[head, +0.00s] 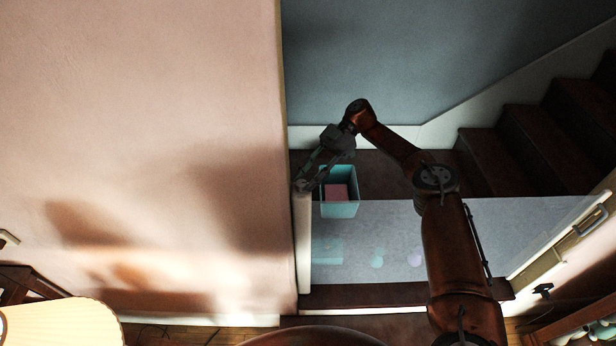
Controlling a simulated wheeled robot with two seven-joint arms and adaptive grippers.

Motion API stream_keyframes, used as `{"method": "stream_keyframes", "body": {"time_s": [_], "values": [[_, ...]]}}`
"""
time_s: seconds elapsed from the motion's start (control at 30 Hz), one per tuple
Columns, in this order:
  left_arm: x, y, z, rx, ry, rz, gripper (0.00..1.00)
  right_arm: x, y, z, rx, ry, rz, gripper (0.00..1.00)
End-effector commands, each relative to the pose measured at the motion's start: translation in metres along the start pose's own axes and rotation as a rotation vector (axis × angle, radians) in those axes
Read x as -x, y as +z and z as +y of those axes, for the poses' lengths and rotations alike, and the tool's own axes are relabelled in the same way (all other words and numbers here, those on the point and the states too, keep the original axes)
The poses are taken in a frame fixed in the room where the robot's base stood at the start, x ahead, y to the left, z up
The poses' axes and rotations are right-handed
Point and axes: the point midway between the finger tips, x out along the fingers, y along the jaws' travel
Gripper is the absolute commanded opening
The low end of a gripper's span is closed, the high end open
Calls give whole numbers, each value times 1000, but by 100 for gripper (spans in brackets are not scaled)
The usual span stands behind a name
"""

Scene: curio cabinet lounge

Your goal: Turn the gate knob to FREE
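A pale grey gate panel (380,235) with faint pastel shapes stands low across the opening before the stairs. A pale post (302,240) stands at its left end, beside the wall edge. My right gripper (305,182) reaches down from the upper right to the top of this post. Its fingers cover the post top, so I cannot make out a knob or any FREE marking there. I cannot tell whether the fingers are open, shut or touching anything. My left gripper is not in view.
A teal bin (340,208) with a pink thing (336,192) inside stands just behind the gate. Dark stairs (545,140) rise at the right. A pinkish wall (150,150) fills the left. A handle (590,220) shows at the right edge.

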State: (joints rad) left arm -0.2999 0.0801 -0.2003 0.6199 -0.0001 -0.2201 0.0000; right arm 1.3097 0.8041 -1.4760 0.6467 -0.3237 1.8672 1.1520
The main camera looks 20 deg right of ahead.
Motion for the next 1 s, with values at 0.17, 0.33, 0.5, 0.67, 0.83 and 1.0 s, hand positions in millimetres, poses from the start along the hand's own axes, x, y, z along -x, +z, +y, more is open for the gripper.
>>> {"method": "stream_keyframes", "body": {"time_s": [0.17,0.33,0.5,0.67,0.83,1.0], "values": [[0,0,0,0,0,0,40,1,0,0,1,2,0,33],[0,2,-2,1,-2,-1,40,2,-2,0,1,4,0,33],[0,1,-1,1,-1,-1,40,10,-20,1,5,6,0,33],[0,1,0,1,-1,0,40,21,-49,1,5,4,0,33],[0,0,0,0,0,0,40,32,-75,1,4,3,-1,33],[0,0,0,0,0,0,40,38,-90,0,1,2,0,33]]}}
